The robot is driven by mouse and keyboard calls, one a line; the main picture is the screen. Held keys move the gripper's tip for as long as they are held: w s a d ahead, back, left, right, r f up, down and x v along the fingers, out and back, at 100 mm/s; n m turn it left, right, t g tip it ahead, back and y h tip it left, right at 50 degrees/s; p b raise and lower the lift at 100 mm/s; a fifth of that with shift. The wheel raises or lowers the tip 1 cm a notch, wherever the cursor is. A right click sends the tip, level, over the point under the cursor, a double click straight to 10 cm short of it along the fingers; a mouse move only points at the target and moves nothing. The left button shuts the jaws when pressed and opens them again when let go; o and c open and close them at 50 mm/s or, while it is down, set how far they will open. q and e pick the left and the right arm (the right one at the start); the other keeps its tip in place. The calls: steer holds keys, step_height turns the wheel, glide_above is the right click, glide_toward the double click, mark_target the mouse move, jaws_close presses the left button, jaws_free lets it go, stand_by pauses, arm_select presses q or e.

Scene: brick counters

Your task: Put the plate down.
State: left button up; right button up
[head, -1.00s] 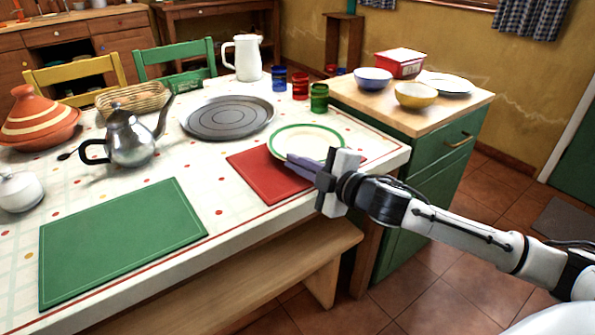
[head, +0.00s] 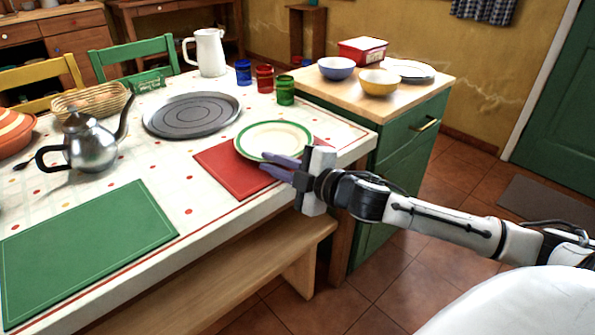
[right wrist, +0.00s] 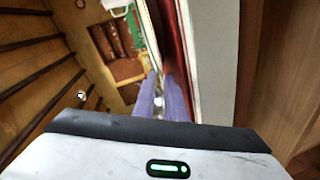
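The cream plate with a green rim (head: 273,138) lies on the white tabletop, overlapping the upper right part of the red placemat (head: 228,172). It looks flat. My right gripper (head: 264,162) is at the plate's near edge, its two purple fingers spread apart with a gap between them. The upper finger overlaps the plate's near rim in the head view; I cannot tell whether it touches. The fingers also show in the right wrist view (right wrist: 161,90), with nothing clearly held between them. My left gripper is not in view.
A grey round tray (head: 191,115) lies behind the placemat, with blue, red and green cups (head: 286,90) nearby. A green placemat (head: 88,245) lies at front left by a metal teapot (head: 90,145). A bench (head: 240,270) runs below the table edge; a green cabinet (head: 400,140) stands right.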

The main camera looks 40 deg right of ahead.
steer(key=p+v, duration=0.1)
steer(key=v, duration=0.9)
steer(key=s+a+f+m+g+h, duration=0.1)
steer(key=s+a+f+m+g, duration=0.25)
steer(key=f, duration=0.65)
steer(key=s+a+f+m+h, duration=0.1)
steer(key=s+a+f+m, duration=0.1)
steer(key=s+f+m, duration=0.55)
steer(key=s+a+f+m+g+y, duration=0.1)
steer(key=s+a+f+g+y, duration=0.1)
steer(key=s+a+f, duration=0.4)
steer(key=a+f+g, duration=0.1)
steer(key=a+f, duration=0.2)
steer(key=a, duration=0.4)
steer(key=shift+a+f+m, duration=0.3)
steer(key=shift+f+m, duration=0.1)
